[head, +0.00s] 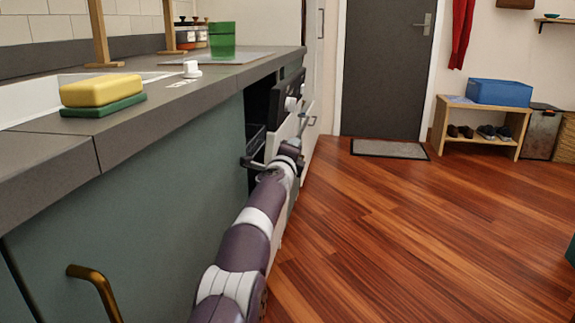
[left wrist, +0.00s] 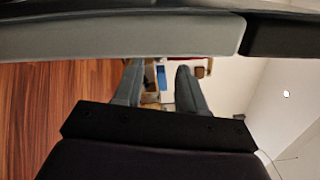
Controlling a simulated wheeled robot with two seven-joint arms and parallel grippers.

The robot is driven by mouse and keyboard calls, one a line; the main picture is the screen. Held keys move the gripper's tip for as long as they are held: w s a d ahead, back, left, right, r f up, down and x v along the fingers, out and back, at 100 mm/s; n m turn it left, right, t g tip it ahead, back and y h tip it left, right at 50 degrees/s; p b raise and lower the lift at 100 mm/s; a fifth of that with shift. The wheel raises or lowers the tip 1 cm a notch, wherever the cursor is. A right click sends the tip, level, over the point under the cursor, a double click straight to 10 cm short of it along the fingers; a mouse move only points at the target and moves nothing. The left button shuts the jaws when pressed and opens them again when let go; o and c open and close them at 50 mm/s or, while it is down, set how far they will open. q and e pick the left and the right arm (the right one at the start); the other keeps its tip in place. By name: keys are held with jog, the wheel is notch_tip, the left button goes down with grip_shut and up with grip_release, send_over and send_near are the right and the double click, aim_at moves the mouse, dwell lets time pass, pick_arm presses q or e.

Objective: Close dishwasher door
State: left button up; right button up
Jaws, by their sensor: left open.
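The dishwasher door (head: 283,137) is a pale panel standing out from the counter front, tilted partly open. A dark gap (head: 257,112) shows behind it, beside the teal cabinet. My left arm reaches along the cabinet front, with its gripper (head: 290,150) close by the door. In the left wrist view my left gripper (left wrist: 158,68) is open, with nothing between its two grey fingers. A grey panel edge with a dark section (left wrist: 130,38) crosses close above the fingertips there. I cannot tell whether they touch it. My arm hides the lower part of the door.
A countertop (head: 150,110) overhangs the teal cabinet (head: 150,200). A yellow sponge (head: 101,90) and green cup (head: 222,40) stand on it. A brass handle (head: 92,285) sticks out low at left. Wooden floor (head: 400,240) is clear to the right. A bench (head: 480,117) stands far back.

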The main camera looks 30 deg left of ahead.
pick_arm(q)
jog(key=shift+v, duration=2.5)
